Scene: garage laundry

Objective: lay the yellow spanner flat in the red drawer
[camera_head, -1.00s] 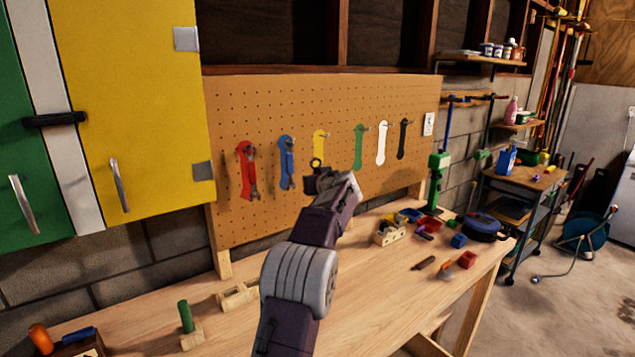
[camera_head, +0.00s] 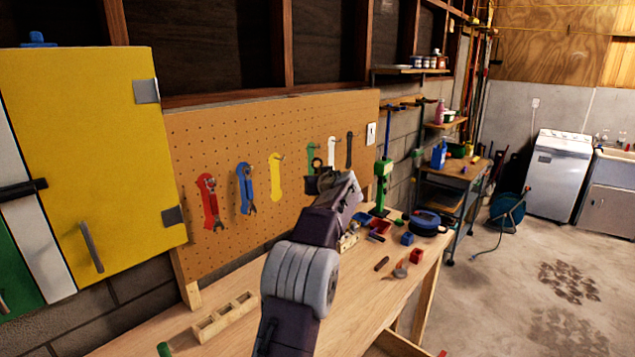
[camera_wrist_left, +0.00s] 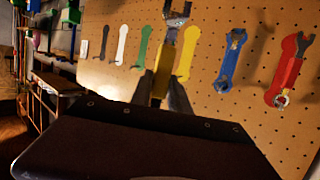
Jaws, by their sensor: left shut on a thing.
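The yellow spanner (camera_wrist_left: 163,68) is upright in the left wrist view, its grey open-jawed head at the top. My left gripper (camera_wrist_left: 168,98) is shut on its lower part. Behind it the yellow painted outline (camera_wrist_left: 188,52) on the pegboard is bare. In the head view my left gripper (camera_head: 328,182) is in front of the pegboard, near the green outline (camera_head: 311,158); the spanner is mostly hidden there. I cannot make out the red drawer in either view. My right gripper is not in view.
A red spanner (camera_head: 209,202) and a blue spanner (camera_head: 245,188) hang on the pegboard (camera_head: 225,140). The workbench (camera_head: 240,335) holds a wooden rack (camera_head: 224,316), a green clamp-like tool (camera_head: 382,180) and several small items. Open concrete floor (camera_head: 510,290) lies to the right.

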